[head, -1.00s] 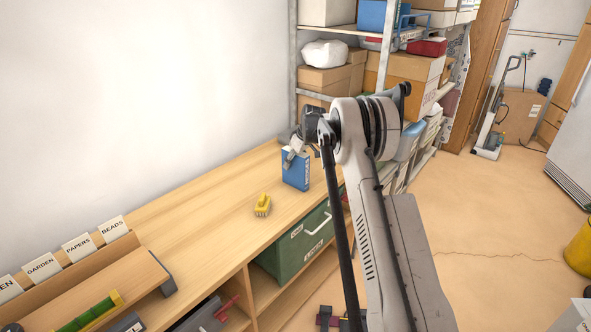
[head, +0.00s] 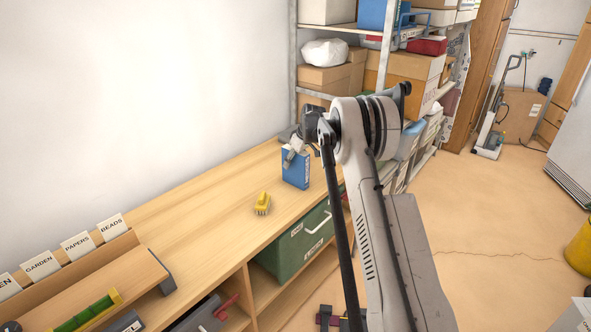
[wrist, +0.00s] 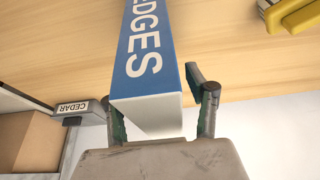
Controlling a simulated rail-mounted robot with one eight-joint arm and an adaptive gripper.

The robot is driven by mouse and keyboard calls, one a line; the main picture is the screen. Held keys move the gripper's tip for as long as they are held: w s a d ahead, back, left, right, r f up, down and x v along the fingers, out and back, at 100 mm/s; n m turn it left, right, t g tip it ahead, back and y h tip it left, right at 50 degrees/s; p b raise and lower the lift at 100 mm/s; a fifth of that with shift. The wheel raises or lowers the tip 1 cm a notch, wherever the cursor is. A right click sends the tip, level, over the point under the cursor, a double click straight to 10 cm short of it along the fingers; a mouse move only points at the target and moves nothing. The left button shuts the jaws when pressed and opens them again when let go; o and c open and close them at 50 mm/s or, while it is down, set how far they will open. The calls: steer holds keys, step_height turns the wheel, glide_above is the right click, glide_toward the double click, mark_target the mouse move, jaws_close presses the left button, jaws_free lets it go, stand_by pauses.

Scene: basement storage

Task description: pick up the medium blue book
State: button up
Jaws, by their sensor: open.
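The blue book (head: 296,170) stands upright on the wooden bench top, near its far end. In the wrist view the book (wrist: 145,50) shows a blue face with white letters reading "EDGES" and a pale end. My gripper (head: 293,150) is at the top of the book. In the wrist view my gripper (wrist: 160,105) is open, with one finger on each side of the book's near end. A gap shows between the book and the right finger. Whether the left finger touches the book cannot be told.
A yellow brush (head: 262,203) lies on the bench left of the book; its yellow edge also shows in the wrist view (wrist: 290,14). A card rack (head: 85,255) stands at the near left. A shelf with boxes (head: 325,78) rises behind. The bench between rack and brush is clear.

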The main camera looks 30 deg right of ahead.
steer(key=shift+c, duration=0.2)
jaws_close()
stand_by(0.3)
steer(key=shift+r, duration=0.15)
